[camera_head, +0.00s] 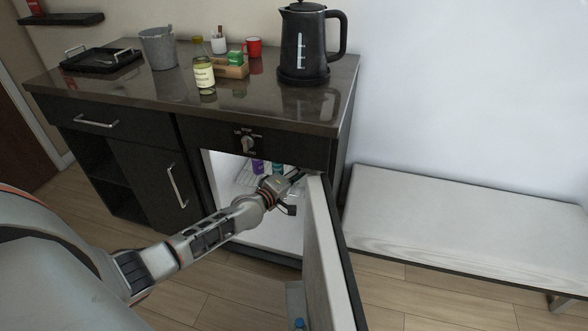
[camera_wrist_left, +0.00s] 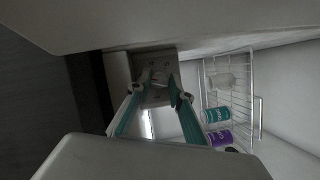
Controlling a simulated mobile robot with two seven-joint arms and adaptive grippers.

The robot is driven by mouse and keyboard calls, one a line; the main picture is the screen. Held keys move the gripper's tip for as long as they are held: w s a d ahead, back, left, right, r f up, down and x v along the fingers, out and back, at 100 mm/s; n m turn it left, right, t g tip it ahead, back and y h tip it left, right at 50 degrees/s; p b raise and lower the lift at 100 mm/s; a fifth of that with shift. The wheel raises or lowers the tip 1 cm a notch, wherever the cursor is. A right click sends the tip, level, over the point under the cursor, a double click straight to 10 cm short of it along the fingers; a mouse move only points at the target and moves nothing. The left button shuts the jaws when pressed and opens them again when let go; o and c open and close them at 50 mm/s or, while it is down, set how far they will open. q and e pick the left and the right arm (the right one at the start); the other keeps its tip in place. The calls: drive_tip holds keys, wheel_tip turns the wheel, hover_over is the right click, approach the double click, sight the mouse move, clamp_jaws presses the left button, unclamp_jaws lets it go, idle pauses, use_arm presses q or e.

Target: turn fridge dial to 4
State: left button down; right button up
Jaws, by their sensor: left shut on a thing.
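My left gripper (camera_head: 294,181) reaches into the open fridge (camera_head: 285,236), near its upper right inside, beside the open door (camera_head: 326,252). In the left wrist view, my left gripper's two teal fingers (camera_wrist_left: 160,84) close in on a small grey housing (camera_wrist_left: 157,62) on the fridge's inner wall. They are shut on what appears to be its small dial, mostly hidden between the fingertips. The dial's number cannot be read. A separate silver knob (camera_head: 248,143) with small white markings is on the dark panel above the fridge opening, apart from my gripper. My right gripper is not in view.
A wire rack (camera_wrist_left: 231,88) holds a teal can (camera_wrist_left: 216,114) and a purple can (camera_wrist_left: 219,138) close by. A kettle (camera_head: 305,45), jar (camera_head: 204,74) and bucket (camera_head: 158,48) stand on the counter. A white bench (camera_head: 455,218) is at right.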

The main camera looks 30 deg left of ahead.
use_arm(q)
drive_tip(key=shift+d+r+m+g+y+p, duration=0.1)
drive_tip(key=shift+m+g+y+p, duration=0.65)
drive_tip(key=shift+m+p, duration=1.45)
drive_tip(key=shift+d+r+m+g+y+p, duration=0.1)
drive_tip(key=shift+m+g+y+p, duration=0.75)
drive_tip(key=shift+p, duration=2.1)
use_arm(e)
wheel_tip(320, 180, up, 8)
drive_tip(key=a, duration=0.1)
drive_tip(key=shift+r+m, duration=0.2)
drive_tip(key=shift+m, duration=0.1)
use_arm(q)
drive_tip(key=shift+m+t, duration=0.3)
drive_tip(key=shift+m, duration=0.15)
drive_tip(key=c, duration=2.1)
unclamp_jaws()
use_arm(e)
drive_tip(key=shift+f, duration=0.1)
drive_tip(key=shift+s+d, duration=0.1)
